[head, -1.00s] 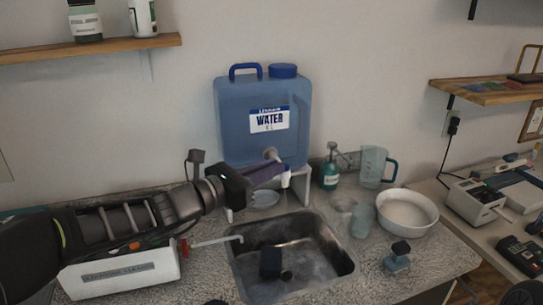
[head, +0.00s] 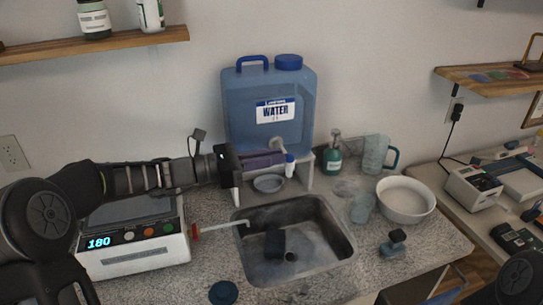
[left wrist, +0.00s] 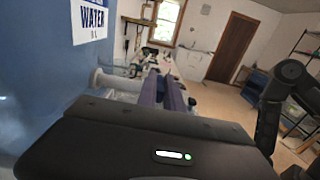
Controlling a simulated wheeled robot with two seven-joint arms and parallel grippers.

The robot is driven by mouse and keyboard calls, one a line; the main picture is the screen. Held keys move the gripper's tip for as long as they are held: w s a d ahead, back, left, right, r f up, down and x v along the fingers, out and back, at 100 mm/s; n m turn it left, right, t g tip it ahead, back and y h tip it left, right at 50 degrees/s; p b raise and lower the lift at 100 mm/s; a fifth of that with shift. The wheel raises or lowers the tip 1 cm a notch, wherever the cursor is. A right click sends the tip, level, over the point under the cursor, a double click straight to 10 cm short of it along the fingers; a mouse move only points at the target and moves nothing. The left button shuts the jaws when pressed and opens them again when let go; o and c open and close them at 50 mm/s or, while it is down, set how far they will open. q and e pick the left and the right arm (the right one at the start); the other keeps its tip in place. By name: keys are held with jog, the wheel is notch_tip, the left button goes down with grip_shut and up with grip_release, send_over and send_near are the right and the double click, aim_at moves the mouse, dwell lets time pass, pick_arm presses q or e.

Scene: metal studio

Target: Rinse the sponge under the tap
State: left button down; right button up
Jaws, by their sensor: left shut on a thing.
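The tap (head: 290,168) is a white spout with a blue part, low on the front of the blue water container (head: 268,85). My left gripper (head: 278,159) reaches in from the left with purple fingers shut at the tap. In the left wrist view, its fingers (left wrist: 165,90) lie close together beside the white tap stem (left wrist: 103,79); the exact contact is hard to make out. A dark block (head: 274,243), which looks like the sponge, lies in the metal sink (head: 322,235) beside the drain. My right gripper is not in view.
A white device (head: 133,250) reading 180 stands left of the sink, with a thin pipe reaching over the rim. A small dish (head: 268,183) sits below the container. A green pump bottle (head: 332,155), a jug (head: 376,155) and a white bowl (head: 406,200) stand on the right.

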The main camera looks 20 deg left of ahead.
pick_arm(q)
jog(key=c, duration=1.5)
grip_release()
jog(key=shift+b+v, duration=0.85)
jog(key=shift+v, duration=3.05)
